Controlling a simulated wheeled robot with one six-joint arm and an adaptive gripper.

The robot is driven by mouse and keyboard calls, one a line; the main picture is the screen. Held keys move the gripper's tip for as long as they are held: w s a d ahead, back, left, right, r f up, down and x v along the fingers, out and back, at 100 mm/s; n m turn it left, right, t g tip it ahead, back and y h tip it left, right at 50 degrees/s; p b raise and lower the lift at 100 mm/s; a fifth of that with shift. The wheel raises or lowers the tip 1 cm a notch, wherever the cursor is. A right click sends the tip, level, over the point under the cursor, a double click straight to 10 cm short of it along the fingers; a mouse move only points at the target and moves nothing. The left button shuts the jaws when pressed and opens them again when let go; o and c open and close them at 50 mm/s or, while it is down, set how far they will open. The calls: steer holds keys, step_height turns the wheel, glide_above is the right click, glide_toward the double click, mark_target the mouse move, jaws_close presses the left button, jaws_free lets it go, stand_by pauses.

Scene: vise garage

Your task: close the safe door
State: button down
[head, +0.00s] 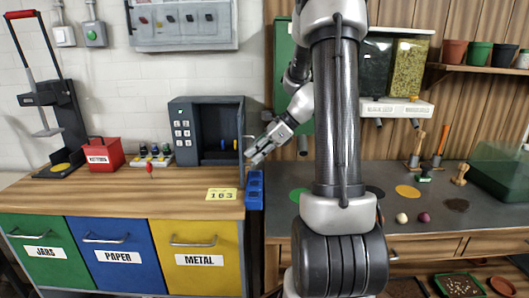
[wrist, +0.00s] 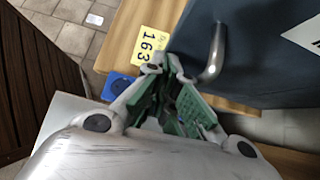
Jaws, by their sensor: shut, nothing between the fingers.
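The dark grey safe (head: 184,134) stands on the wooden counter, with a keypad on its left front and an open compartment at right. Its door (head: 241,136) stands open, seen nearly edge-on at the right side of the opening. My gripper (head: 252,159) is just right of the door, on its outer side. In the wrist view the dark door panel (wrist: 258,72) fills the upper right, with a silver handle (wrist: 214,52) sticking out. My gripper (wrist: 166,68) is shut and empty, left of the handle; whether it touches the door I cannot tell.
A yellow 163 card (head: 221,195) lies on the counter in front of the safe. A blue object (head: 255,190) hangs at the counter's right end. A red box (head: 104,155) and a small tool rack (head: 153,156) stand left of the safe. A grey bench (head: 430,222) lies to the right.

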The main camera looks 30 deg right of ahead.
steer(key=shift+w+a, duration=0.1)
steer(key=shift+a, duration=0.15)
